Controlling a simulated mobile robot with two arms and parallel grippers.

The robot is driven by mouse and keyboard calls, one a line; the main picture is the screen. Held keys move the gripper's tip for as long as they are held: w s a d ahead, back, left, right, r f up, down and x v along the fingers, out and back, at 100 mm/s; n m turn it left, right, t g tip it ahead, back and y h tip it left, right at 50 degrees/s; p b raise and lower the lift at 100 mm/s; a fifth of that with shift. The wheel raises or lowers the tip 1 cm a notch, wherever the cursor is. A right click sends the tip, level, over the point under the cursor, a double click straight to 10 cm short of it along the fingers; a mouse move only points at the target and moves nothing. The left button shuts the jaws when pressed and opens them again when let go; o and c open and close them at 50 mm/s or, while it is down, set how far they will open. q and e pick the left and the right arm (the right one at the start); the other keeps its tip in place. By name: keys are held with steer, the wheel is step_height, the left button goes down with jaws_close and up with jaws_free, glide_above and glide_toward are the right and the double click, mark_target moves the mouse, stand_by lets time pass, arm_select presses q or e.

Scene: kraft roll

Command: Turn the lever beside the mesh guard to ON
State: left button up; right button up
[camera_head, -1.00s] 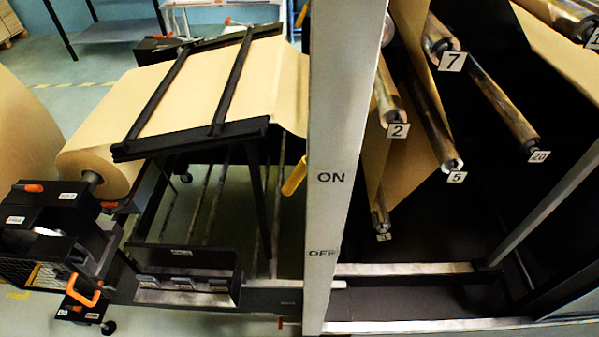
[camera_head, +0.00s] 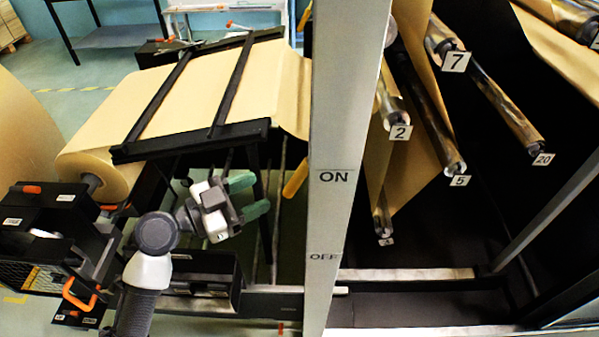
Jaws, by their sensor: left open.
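A yellow lever (camera_head: 295,178) shows at the left edge of a pale upright post (camera_head: 335,215). My left gripper (camera_head: 260,193) has green fingers spread apart and empty. In the picture it is just left of the lever, pointing right toward it; I see no contact. A dark mesh panel (camera_head: 30,275) with an orange handle (camera_head: 80,294) is at the lower left. My right gripper is not in view.
A brown paper web (camera_head: 205,95) runs under black bars (camera_head: 190,140) behind my left arm. A black tray box (camera_head: 208,270) lies partly behind the arm. Numbered rollers (camera_head: 500,105) fill the dark bay right of the post.

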mark_target(295, 176)
arm_select(q)
steer(key=p+x, duration=0.3)
steer(key=x, duration=0.6)
steer(key=shift+w+d+f+p, duration=0.1)
steer(key=shift+w+d+p, duration=0.2)
steer(key=shift+d, duration=0.15)
jaws_close()
